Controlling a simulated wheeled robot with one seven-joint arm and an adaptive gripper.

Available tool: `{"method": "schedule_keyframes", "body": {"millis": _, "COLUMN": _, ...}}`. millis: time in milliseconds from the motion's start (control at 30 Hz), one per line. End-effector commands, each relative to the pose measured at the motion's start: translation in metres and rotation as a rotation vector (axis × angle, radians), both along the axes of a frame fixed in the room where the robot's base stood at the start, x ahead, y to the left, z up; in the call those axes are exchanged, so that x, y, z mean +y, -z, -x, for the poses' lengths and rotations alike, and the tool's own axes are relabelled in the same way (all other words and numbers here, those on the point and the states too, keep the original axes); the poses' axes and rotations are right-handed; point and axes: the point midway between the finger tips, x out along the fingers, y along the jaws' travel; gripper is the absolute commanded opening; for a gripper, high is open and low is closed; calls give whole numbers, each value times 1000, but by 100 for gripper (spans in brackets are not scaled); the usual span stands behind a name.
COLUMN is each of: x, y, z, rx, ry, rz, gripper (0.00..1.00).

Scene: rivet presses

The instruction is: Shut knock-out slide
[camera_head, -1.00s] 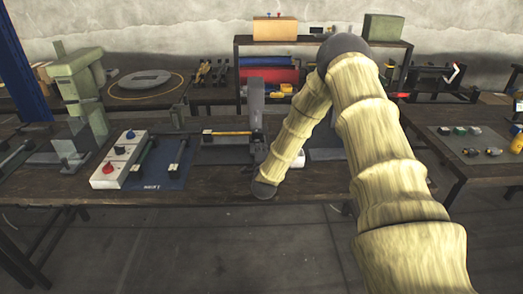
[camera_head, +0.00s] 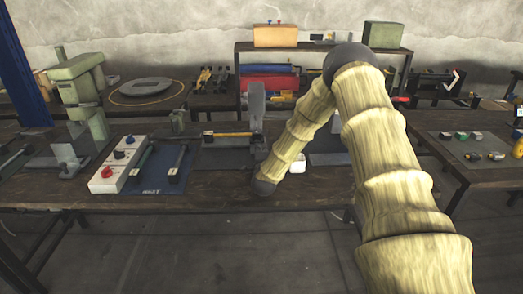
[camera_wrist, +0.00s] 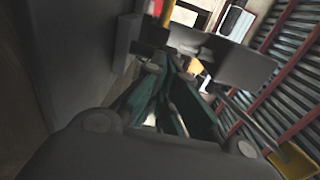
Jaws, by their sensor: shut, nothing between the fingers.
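On the middle bench a grey fixture with a yellow bar (camera_head: 229,134) lies across a dark base, beside a tall grey upright plate (camera_head: 257,104). This looks like the slide unit, but I cannot tell for sure which part is the knock-out slide. My gripper (camera_wrist: 178,90) shows in the wrist view with dark green fingers, shut and empty. A grey plate-like part (camera_wrist: 232,62) stands just beyond the fingertips, and a yellow-and-red piece (camera_wrist: 163,12) is at the top. I cannot tell whether the fingers touch anything. In the head view my arm hides the gripper.
A pale green press (camera_head: 80,90) stands at the left. A small white container (camera_head: 298,164) is right of my arm. The bench's front strip is clear.

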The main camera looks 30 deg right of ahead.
Motion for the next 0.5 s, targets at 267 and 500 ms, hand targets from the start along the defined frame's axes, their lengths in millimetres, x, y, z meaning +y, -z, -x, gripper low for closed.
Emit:
{"method": "schedule_keyframes", "body": {"millis": 267, "x": 22, "y": -2, "z": 14, "rx": -4, "ry": -8, "rz": -1, "gripper": 0}}
{"method": "schedule_keyframes", "body": {"millis": 500, "x": 50, "y": 0, "z": 49, "rx": -1, "ry": -13, "rz": -2, "gripper": 0}}
